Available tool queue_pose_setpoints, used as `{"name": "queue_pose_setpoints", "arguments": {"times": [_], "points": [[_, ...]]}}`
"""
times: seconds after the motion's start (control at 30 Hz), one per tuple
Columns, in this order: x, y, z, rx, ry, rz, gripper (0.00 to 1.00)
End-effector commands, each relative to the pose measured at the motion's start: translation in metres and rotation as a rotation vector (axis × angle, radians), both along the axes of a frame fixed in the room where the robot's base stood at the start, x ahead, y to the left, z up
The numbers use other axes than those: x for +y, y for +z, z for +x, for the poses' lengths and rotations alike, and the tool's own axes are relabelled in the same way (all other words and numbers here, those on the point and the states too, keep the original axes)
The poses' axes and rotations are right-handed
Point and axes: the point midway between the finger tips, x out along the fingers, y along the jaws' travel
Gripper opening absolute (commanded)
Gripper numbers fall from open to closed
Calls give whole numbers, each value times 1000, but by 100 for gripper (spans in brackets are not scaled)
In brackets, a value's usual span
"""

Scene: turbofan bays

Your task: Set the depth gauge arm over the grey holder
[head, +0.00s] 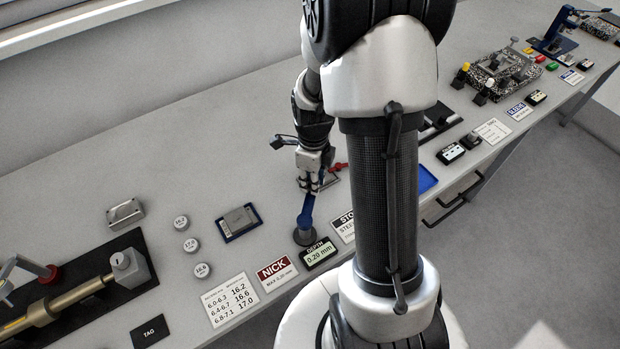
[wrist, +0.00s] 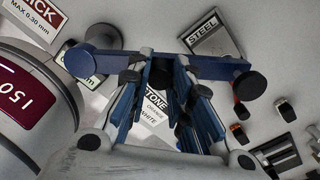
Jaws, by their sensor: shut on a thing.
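The depth gauge has a blue arm (head: 307,212) on a dark grey round post (head: 304,236), beside a display reading 0.20 mm (head: 319,254). The blue arm (wrist: 212,68) spans the wrist view, with a round dark knob (wrist: 248,84) at its right end. My gripper (head: 312,184) is shut on the arm, also in the wrist view (wrist: 160,75). In the head view the arm points away from the post toward the back of the bench. A grey block (head: 238,220) on a blue-edged base, left of the post, looks like the grey holder. The arm is not over it.
Label cards, including NICK (head: 273,273), lie in front of the gauge. Round weights (head: 191,245) and a metal box (head: 125,213) stand to the left. A STEEL-labelled tray (wrist: 210,38) is close to the arm in the wrist view. Bench between gauge and grey block looks clear.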

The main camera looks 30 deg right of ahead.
Motion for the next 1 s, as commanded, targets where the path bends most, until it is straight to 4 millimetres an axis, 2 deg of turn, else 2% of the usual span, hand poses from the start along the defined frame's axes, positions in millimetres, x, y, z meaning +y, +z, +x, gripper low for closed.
{"name": "queue_pose_setpoints", "arguments": {"times": [0.37, 0.4, 0.7, 1.0], "points": [[-1, 0, -1, 1, -10, -1, 0], [-1, 0, -1, 1, -9, -1, 20], [-1, 0, -1, 1, -8, 0, 40], [-1, 0, -1, 1, -7, 0, 41]]}}
